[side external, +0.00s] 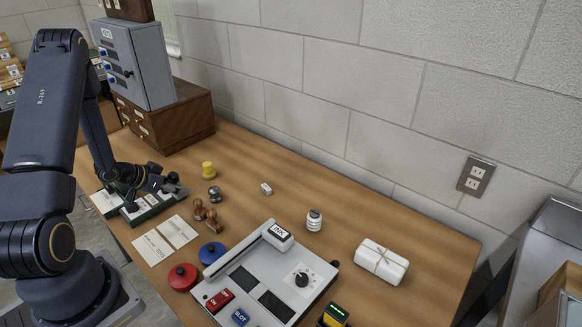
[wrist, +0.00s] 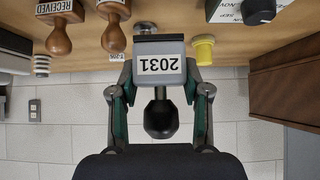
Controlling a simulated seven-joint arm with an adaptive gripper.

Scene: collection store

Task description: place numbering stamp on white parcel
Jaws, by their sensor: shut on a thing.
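The numbering stamp (wrist: 158,66) is a grey block with a white plate reading 2031 and a black knob (wrist: 161,119). It sits between the fingers of my gripper (wrist: 160,82), which is shut on it. In the side view my gripper (side external: 170,187) is at the left of the table, above or close to a green card tray, and the stamp there is too small to make out clearly. The white parcel (side external: 382,262), tied with string, lies at the right of the table, far from my gripper. It is not in the wrist view.
Two wooden stamps (side external: 213,221), a yellow piece (side external: 207,169) and cards (side external: 153,248) are near my gripper. Red (side external: 182,277) and blue (side external: 212,253) round pads, a grey panel (side external: 262,258) and a small bottle (side external: 314,220) lie between it and the parcel. The back strip is mostly clear.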

